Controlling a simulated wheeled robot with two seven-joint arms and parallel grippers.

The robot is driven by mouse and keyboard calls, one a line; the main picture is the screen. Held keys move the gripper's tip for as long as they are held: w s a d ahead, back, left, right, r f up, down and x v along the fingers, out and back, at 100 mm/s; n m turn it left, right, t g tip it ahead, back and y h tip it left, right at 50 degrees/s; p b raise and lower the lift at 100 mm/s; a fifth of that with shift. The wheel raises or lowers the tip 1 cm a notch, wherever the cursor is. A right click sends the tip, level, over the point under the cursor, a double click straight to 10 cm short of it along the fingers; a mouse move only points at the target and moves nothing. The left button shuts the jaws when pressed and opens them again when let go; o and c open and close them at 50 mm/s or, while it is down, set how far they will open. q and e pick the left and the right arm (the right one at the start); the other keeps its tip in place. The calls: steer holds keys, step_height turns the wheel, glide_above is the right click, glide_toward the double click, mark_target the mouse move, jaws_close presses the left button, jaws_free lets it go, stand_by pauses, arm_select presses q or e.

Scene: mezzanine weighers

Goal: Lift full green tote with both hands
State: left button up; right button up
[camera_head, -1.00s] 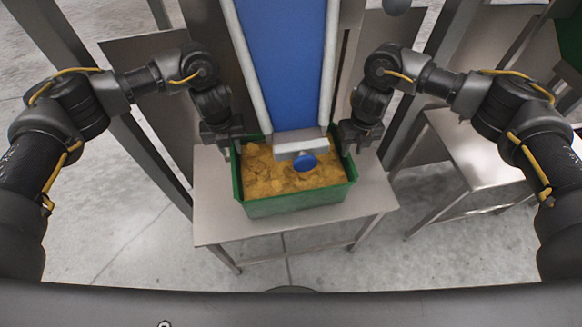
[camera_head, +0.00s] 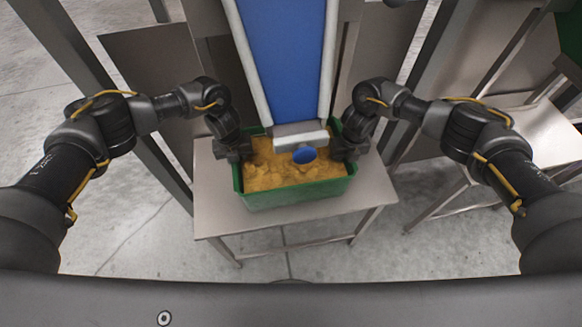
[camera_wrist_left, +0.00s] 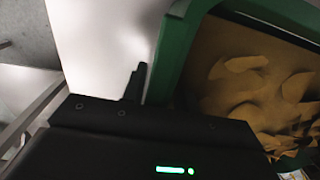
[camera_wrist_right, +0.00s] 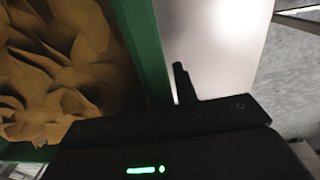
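The green tote (camera_head: 300,194) stands on a steel table, filled with yellow-brown, chip-like pieces (camera_head: 272,172). My left gripper (camera_head: 240,158) is at its left wall and my right gripper (camera_head: 344,155) at its right wall. In the left wrist view one dark finger stands close along the outer side of the tote's green wall (camera_wrist_left: 172,55). In the right wrist view one finger likewise stands close outside the green wall (camera_wrist_right: 145,45). The second finger of each gripper is hidden, so I cannot tell whether they clamp the walls.
The steel table (camera_head: 222,215) has bare room left, right and in front of the tote.

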arm_select(q)
steer(key=shift+f, duration=0.1)
arm_select(e)
steer(key=shift+f, duration=0.15)
arm_select(q)
steer(key=c, duration=0.6)
arm_select(e)
steer(key=c, duration=0.6)
arm_select(q)
steer(key=shift+d, duration=0.1)
jaws_close()
arm_select(e)
steer(key=shift+a, duration=0.1)
jaws_close()
